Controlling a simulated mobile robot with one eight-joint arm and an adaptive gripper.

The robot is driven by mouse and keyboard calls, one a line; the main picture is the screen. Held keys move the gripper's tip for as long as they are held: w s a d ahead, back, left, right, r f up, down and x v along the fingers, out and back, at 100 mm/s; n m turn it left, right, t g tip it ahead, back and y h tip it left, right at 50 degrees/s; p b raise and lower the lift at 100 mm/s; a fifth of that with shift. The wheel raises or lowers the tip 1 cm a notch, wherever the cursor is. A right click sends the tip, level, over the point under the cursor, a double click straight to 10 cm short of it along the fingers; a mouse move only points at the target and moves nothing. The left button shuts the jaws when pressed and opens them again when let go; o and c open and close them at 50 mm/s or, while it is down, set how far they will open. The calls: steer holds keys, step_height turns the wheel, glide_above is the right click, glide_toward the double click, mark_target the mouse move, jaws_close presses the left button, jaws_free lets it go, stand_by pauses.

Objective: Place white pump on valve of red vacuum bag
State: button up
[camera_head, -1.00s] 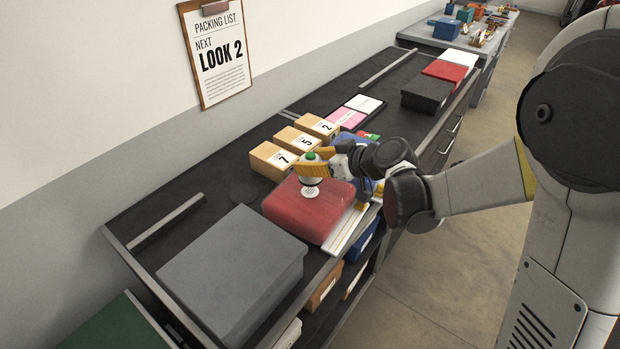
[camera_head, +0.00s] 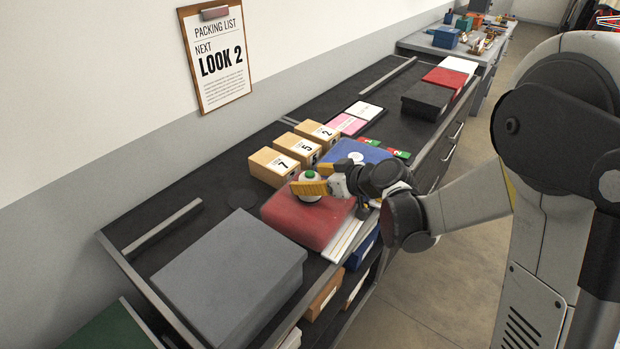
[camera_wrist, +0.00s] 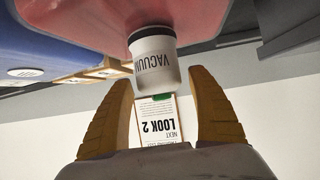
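The white pump (camera_head: 311,180), with a green top, stands upright on the red vacuum bag (camera_head: 295,219), where the bag's white valve was visible earlier. The valve is now hidden beneath it. In the wrist view, which is upside down, the pump (camera_wrist: 154,60) shows "VACUUM" lettering, and its base meets the red bag (camera_wrist: 90,10). My gripper (camera_wrist: 163,84) is open. Its yellow fingers stand on either side of the pump's line, with clear gaps. In the head view, my gripper (camera_head: 304,188) is right at the pump, with a yellow finger partly covering it.
A blue bag (camera_head: 345,149) with a white valve lies just behind. Tan boxes numbered 7 (camera_head: 276,167), 5 and 2 stand along the wall side. A large grey box (camera_head: 230,270) stands in front. A black box (camera_head: 427,99) is farther back.

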steer(key=shift+s+d+r+p, duration=0.2)
steer(key=shift+d+r+p, duration=0.05)
steer(key=shift+r+p, duration=0.15)
steer(key=s+d+r+m+h+p, duration=0.1)
steer(key=s+d+r+m+h, duration=0.2)
steer(key=s+d, duration=0.3)
steer(key=s+d+r+m+h+p, duration=0.1)
steer(key=s+d+r+m+h, duration=0.2)
steer(key=s, duration=0.9)
steer(key=s+d+r+m+g+h+p, duration=0.1)
steer(key=s+d+r+m+h, duration=0.1)
steer(key=s+d, duration=0.6)
steer(key=shift+s+d+r+m+h, duration=0.35)
steer(key=shift+s+r+m+h, duration=0.1)
steer(key=shift+r+m, duration=0.2)
steer(key=shift+c, duration=0.4)
